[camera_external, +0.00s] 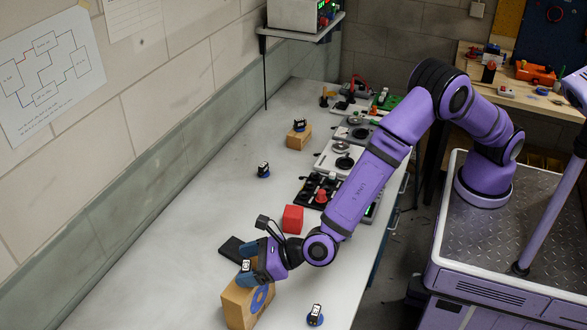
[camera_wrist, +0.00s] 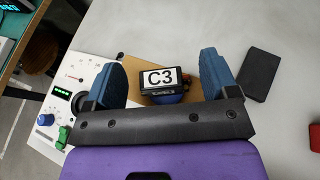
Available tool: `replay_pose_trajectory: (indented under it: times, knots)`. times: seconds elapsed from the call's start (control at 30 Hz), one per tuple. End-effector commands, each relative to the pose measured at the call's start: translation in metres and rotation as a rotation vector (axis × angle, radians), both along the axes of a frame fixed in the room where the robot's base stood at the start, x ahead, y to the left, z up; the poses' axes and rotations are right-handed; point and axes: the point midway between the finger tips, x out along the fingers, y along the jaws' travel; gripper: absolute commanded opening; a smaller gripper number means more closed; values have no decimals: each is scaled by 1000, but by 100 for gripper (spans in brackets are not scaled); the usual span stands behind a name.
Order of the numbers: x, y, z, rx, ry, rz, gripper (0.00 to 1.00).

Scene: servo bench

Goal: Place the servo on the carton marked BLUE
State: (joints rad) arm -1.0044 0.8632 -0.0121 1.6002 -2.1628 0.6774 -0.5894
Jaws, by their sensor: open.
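A dark servo with a white C3 label and a blue base (camera_wrist: 160,82) stands between my gripper's fingers, and it also shows in the external view (camera_external: 246,266). My gripper (camera_external: 247,271) is open, with one blue finger on each side of the servo and a visible gap on both sides in the wrist view (camera_wrist: 162,68). The servo appears to rest on the brown carton (camera_external: 235,302), which bears a blue ring mark on its side. The carton's top shows in the wrist view (camera_wrist: 130,66). The servo's underside is partly hidden.
Other servos stand on the bench (camera_external: 263,171), at the front (camera_external: 315,316) and on a farther carton (camera_external: 299,125). A red block (camera_external: 292,219) and a black flat block (camera_external: 231,246) lie near my gripper. Panels line the right edge. The left bench is clear.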

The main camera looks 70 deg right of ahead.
Motion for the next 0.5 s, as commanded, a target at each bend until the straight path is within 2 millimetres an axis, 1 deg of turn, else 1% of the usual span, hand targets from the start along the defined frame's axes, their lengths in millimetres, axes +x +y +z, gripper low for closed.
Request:
replay_pose_trajectory:
  times: [0.03,0.1,0.3,0.4,0.5]
  knots:
    - [-10,-3,5,0,0,3,80]
    - [-22,-8,11,0,0,3,80]
    - [-55,-23,25,0,0,1,80]
    - [-68,-28,31,1,0,2,80]
    - [-77,-31,35,0,0,2,80]
